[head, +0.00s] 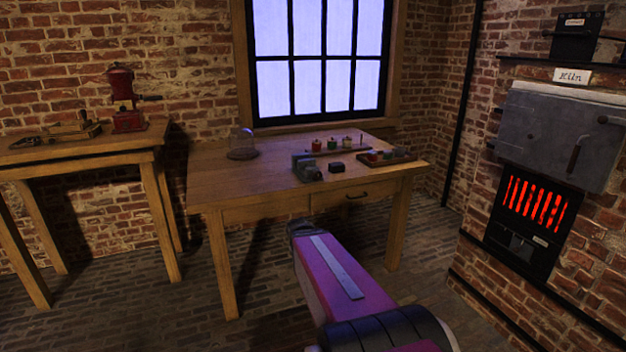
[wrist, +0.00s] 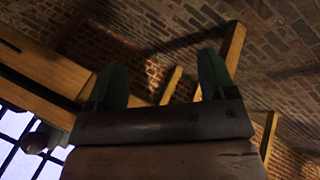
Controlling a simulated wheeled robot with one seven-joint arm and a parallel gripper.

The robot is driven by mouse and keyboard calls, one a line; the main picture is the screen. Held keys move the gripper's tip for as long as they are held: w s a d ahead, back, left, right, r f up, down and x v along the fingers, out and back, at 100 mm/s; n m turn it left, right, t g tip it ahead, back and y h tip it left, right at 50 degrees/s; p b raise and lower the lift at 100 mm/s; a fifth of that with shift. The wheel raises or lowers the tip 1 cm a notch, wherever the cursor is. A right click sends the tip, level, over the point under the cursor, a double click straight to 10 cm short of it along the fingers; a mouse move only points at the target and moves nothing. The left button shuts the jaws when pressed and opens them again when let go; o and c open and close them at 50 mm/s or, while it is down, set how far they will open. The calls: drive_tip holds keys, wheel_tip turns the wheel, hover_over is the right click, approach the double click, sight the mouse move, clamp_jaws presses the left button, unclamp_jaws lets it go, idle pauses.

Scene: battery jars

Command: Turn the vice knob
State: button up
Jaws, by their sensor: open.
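The vice (head: 305,167) looks like a small grey-green block form near the front edge of the wooden table (head: 225,180) in the head view. Its knob is too small to pick out there. My gripper (wrist: 160,70) shows in the wrist view with its two dark green fingers wide apart and nothing between them. In the head view my magenta arm reaches toward the table's front, with its end low and apart from the vice; the fingers are not visible there. A dark rounded thing (wrist: 33,143) shows at the lower left of the wrist view; I cannot tell what it is.
A small dark block (head: 336,167) sits right of the vice. Behind are small coloured jars (head: 317,145) and a tray (head: 400,158). A glass dome (head: 242,145) stands at the left. A drawer handle (head: 356,195) juts from the front. The glowing kiln (head: 535,205) is at right.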

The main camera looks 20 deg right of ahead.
drive_tip(key=w+d+r+n+t+h, duration=0.2)
drive_tip(key=w+d+r+n+t, duration=0.4)
drive_tip(key=w+d+r+n, duration=0.3)
drive_tip(key=n+t+y, duration=0.6)
drive_tip(key=n+t, duration=0.1)
drive_tip(key=n, duration=1.6)
approach(318, 178)
drive_tip(key=w, duration=1.1)
drive_tip(key=shift+w+a+r, duration=0.15)
drive_tip(key=shift+a+r, duration=0.1)
drive_tip(key=c, duration=0.9)
